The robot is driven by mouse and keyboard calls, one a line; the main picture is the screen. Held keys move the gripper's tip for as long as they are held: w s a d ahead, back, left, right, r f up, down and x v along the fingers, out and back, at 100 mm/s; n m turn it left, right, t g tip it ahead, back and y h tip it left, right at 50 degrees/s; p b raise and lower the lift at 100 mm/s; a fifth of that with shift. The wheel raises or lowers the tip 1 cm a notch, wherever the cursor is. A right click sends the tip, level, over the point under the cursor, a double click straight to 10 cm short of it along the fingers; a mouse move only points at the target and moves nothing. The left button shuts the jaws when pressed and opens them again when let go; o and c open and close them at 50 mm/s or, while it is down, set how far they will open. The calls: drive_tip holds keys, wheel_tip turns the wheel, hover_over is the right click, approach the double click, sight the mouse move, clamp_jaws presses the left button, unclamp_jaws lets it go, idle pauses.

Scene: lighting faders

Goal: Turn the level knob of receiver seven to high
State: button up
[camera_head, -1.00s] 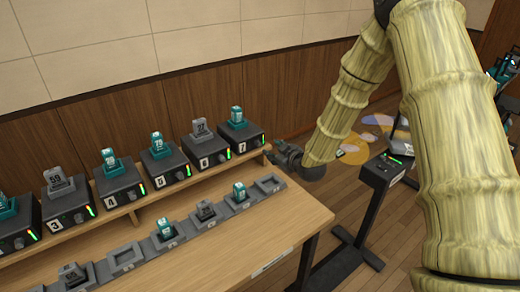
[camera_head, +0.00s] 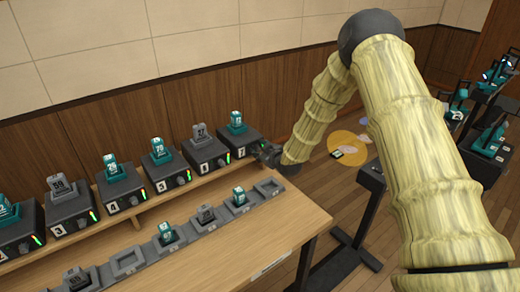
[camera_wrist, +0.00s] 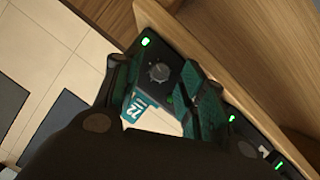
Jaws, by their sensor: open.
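Receiver seven (camera_head: 234,143) is the dark box at the right end of the raised shelf, marked 7, with a teal pack (camera_head: 236,122) standing on top. My gripper (camera_head: 268,155) is at its front right corner and hides its knob in the head view. In the wrist view, the round dark level knob (camera_wrist: 158,72) shows on a dark panel, between the two fingers of my open gripper (camera_wrist: 157,84). The fingers look apart from the knob. A green light (camera_wrist: 145,41) glows beside it. A teal and white numbered label (camera_wrist: 137,107) shows below the knob.
Several similar receivers (camera_head: 124,188) with packs line the shelf to the left. A row of grey holders (camera_head: 130,260), some with packs, lies on the wooden table (camera_head: 215,262) in front. A dark stand (camera_head: 345,235) is right of the table.

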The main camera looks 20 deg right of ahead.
drive_tip(key=shift+w+a, duration=0.1)
drive_tip(key=shift+w, duration=0.1)
clamp_jaws()
drive_tip(key=shift+f, duration=0.1)
drive_tip(key=shift+f+m+y+b, duration=0.1)
drive_tip(key=shift+m+y+b, duration=0.3)
drive_tip(key=shift+b, duration=0.25)
drive_tip(key=shift+d+m+g+y+b, duration=0.25)
drive_tip(key=shift+m+g+y+b, duration=0.35)
drive_tip(key=shift+m+b, duration=0.65)
drive_tip(key=shift+r, duration=0.2)
